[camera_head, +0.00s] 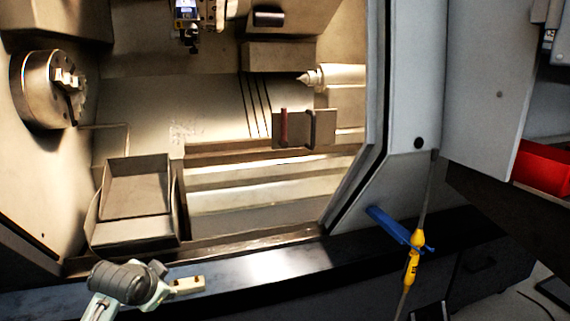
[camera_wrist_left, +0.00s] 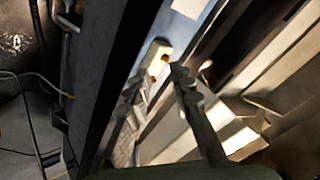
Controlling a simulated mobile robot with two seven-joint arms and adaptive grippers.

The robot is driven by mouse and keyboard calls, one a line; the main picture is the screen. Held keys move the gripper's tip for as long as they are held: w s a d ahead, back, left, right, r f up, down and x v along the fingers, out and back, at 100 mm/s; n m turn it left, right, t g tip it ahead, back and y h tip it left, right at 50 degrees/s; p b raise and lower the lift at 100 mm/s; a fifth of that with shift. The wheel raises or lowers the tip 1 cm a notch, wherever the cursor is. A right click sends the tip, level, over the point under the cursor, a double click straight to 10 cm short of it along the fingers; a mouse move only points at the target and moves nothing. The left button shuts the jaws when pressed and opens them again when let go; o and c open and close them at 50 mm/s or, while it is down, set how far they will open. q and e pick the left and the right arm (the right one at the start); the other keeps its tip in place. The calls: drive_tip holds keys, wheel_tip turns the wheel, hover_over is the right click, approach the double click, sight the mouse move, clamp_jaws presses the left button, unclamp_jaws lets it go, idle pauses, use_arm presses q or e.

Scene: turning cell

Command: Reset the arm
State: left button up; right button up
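My left gripper (camera_head: 160,283) is at the lower left of the head view, over the dark front ledge of the machine. Its fingers (camera_wrist_left: 155,85) stand apart in the left wrist view, with nothing visibly clamped between them. A small beige block (camera_head: 188,285) with darker spots is just beyond the fingertips. It also shows in the left wrist view (camera_wrist_left: 156,55), where I cannot tell whether a finger touches it. My right gripper is in neither view.
The ledge (camera_head: 280,266) runs below the open lathe. Inside are a chuck (camera_head: 43,90), a metal tray (camera_head: 136,187) and a tailstock centre (camera_head: 325,77). A yellow tool (camera_head: 411,265) hangs from a blue hook (camera_head: 388,224). A red bin (camera_head: 543,168) is at right.

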use_arm(q)
drive_tip(key=s+f+n+g, duration=0.5)
drive_tip(key=s+f, duration=2)
drive_tip(key=s, duration=0.4)
drive_tip(key=shift+g+p, duration=0.35)
drive_tip(key=shift+g, duration=0.05)
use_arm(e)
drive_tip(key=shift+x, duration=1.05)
use_arm(q)
drive_tip(key=shift+s, duration=0.1)
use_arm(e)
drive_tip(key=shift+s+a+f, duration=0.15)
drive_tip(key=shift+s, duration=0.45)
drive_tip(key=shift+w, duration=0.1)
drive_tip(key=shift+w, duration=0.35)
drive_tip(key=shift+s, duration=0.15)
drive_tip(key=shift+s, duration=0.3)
